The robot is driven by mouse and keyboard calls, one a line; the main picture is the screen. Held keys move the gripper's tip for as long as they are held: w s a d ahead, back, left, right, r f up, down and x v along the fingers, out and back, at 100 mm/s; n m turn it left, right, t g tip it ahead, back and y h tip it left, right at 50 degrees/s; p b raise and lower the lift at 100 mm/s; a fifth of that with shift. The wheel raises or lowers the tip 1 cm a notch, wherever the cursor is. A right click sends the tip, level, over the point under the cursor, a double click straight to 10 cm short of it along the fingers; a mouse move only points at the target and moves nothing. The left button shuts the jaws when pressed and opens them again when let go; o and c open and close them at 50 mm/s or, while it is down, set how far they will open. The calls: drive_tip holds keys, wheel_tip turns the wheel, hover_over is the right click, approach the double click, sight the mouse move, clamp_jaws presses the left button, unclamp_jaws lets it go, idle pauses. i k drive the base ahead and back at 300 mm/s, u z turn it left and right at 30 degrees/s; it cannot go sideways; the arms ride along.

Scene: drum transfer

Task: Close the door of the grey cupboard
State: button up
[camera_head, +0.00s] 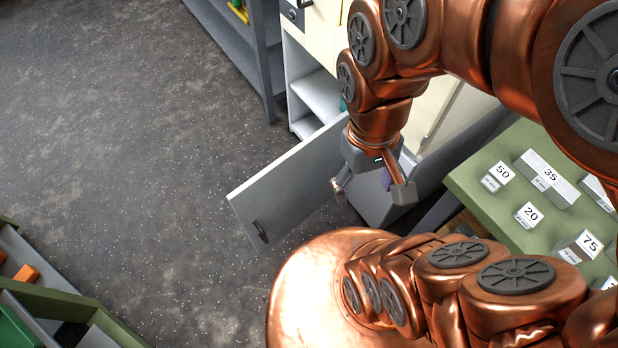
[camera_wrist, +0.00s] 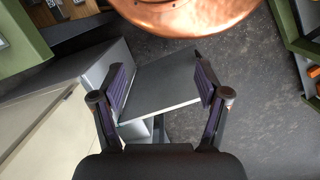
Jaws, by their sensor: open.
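The grey cupboard door (camera_head: 290,188) stands wide open in the head view, sticking out to the left over the floor, with a dark handle (camera_head: 260,231) near its free end. The cupboard (camera_head: 316,95) behind it has a white open interior with shelves, partly hidden by my arm. My gripper (camera_head: 370,195) is open and empty beside the door, near its hinge side in the picture. In the wrist view the door (camera_wrist: 165,82) shows between the open fingers of my gripper (camera_wrist: 160,85), seen from above. I cannot tell whether a finger touches the door.
A green table (camera_head: 490,215) with numbered weight blocks (camera_head: 542,180) stands at the right. A grey shelf rack (camera_head: 262,60) is beyond the cupboard. A green-edged tray unit (camera_head: 50,298) with an orange block is at lower left. The floor (camera_head: 130,150) left of the door is clear.

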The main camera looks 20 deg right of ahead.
sight(272, 203)
drive_tip(key=k, duration=1.3)
drive_tip(key=u, duration=0.55)
drive_tip(key=i, duration=0.9)
drive_tip(key=u, duration=0.7)
